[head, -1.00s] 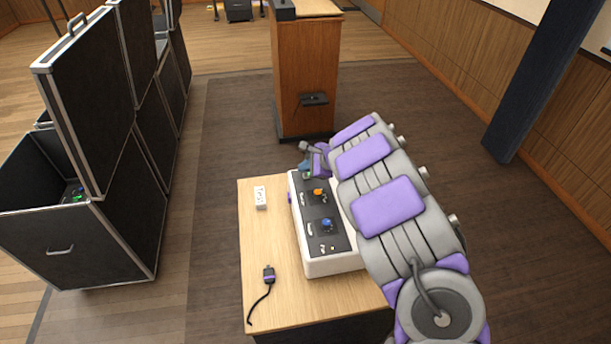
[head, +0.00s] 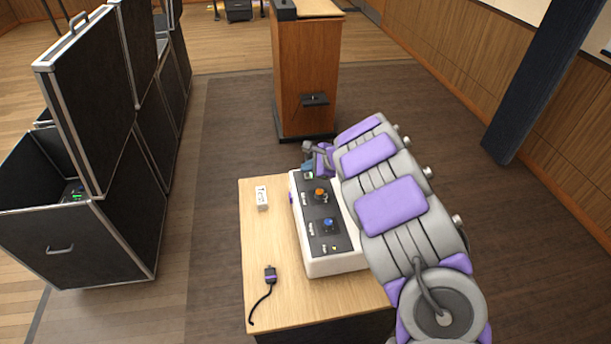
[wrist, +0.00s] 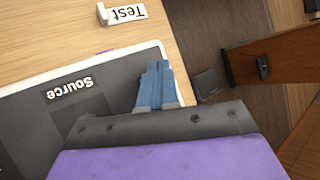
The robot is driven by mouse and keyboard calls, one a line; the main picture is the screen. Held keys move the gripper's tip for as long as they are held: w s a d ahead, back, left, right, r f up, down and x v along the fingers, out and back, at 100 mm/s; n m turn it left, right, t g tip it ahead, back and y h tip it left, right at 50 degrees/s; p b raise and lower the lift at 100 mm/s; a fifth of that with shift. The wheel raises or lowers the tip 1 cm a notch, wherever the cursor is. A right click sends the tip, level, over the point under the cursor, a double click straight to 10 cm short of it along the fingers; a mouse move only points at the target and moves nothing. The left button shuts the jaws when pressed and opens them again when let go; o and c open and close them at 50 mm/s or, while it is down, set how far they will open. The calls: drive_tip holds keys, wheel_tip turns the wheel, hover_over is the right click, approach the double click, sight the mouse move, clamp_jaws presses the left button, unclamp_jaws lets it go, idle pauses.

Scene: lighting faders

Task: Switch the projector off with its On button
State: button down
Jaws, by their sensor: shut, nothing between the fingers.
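A white control box (head: 335,265) with a dark top panel stands on the small wooden table. The panel carries an orange knob (head: 320,194) and a blue knob (head: 328,223), with white labels beside them. A small green spot (head: 309,176) shows at the panel's far end, right by my fingers; I cannot read any label on it. My gripper (head: 307,166) is over that far end, its blue fingers shut and empty. In the wrist view the fingers (wrist: 157,88) lie over the panel's edge, near the word "Source" (wrist: 69,91). No "On" label is readable; my gripper covers part of the panel.
A wooden lectern (head: 305,75) stands behind. Black cases (head: 90,240) stand at the left.

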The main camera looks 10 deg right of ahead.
drive_tip(key=shift+d, duration=0.8)
drive_tip(key=shift+a+f+b, duration=0.15)
drive_tip(key=shift+a+b, duration=0.15)
drive_tip(key=shift+a, duration=0.55)
drive_tip(key=shift+f, duration=0.2)
drive_tip(key=shift+d, duration=0.5)
drive_tip(key=shift+a+f+b, duration=0.15)
drive_tip(key=shift+a+b, duration=0.2)
drive_tip(key=shift+a, duration=0.1)
drive_tip(key=shift+d+f, duration=0.15)
drive_tip(key=shift+d, duration=0.15)
drive_tip(key=shift+a, duration=0.1)
drive_tip(key=shift+r+p, duration=0.4)
drive_tip(key=shift+r, duration=0.35)
